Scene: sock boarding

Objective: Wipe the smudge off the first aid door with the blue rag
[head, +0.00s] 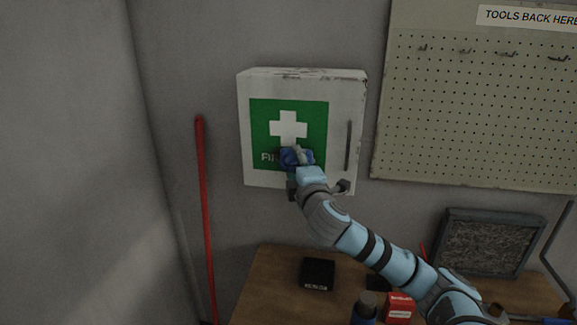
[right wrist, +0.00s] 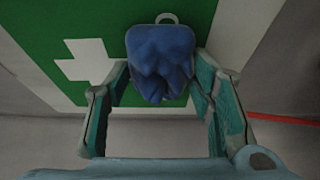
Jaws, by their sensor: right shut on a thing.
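The white first aid cabinet (head: 302,80) hangs on the grey wall. Its door carries a green panel (head: 263,125) with a white cross (head: 289,128). My right gripper (head: 303,167) is at the lower part of this panel, shut on the bunched blue rag (head: 287,158). In the right wrist view the rag (right wrist: 160,62) sits between the two fingers, in front of the green panel (right wrist: 35,35). The rag appears to be at the door face; I cannot tell how firmly it touches. It covers part of the white lettering. I cannot make out a smudge. My left gripper is not in view.
A vertical door handle (head: 348,146) is right of the panel. A red pole (head: 205,220) leans at the left. The wooden bench (head: 270,285) below holds a black box (head: 317,273), a red box (head: 400,307) and a dark framed panel (head: 489,243). A pegboard (head: 460,110) hangs right.

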